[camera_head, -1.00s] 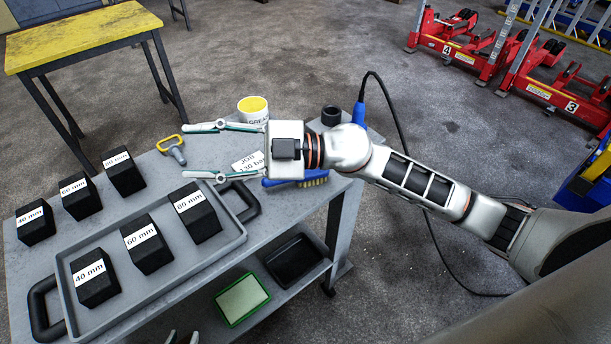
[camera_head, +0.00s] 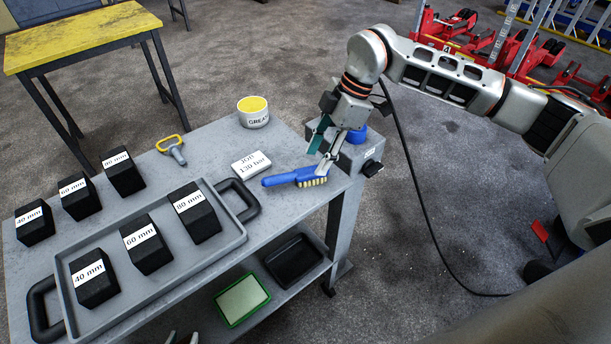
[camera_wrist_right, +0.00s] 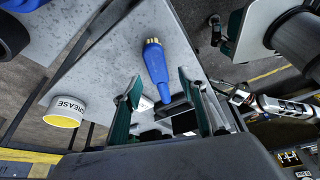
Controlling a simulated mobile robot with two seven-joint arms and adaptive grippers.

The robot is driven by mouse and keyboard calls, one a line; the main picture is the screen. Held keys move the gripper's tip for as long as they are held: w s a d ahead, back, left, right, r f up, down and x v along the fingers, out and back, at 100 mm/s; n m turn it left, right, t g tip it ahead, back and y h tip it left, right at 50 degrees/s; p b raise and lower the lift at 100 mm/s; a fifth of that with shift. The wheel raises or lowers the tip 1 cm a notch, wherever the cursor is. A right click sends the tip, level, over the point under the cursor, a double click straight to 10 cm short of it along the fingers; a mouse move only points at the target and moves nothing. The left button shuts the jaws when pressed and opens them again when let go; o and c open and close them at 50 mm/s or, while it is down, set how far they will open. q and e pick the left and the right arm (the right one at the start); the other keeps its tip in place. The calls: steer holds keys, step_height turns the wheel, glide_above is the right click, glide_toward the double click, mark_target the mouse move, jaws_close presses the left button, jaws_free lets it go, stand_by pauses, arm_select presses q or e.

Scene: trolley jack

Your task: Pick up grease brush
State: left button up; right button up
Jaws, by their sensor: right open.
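The grease brush (camera_head: 288,179) has a blue handle and pale bristles and lies on the grey trolley top (camera_head: 215,150) near its right edge. My right gripper (camera_head: 317,160) is just above the bristle end, pointing down, with its fingers apart. In the right wrist view the brush (camera_wrist_right: 155,62) lies between the two open fingers of my right gripper (camera_wrist_right: 159,78), and I see no grip on it. My left gripper (camera_head: 181,338) shows only as two fingertips, set apart, at the bottom edge of the head view, far from the brush.
A grey box with a blue knob (camera_head: 357,152) is close behind the right gripper. A tray (camera_head: 232,236) with black blocks fills the front left.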

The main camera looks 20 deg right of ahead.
mark_target(304, 172)
steer(key=x, duration=0.3)
steer(key=a+x, duration=0.1)
steer(key=x, duration=0.1)
steer(key=shift+w+a, duration=0.1)
steer(key=shift+w, duration=0.15)
jaws_close()
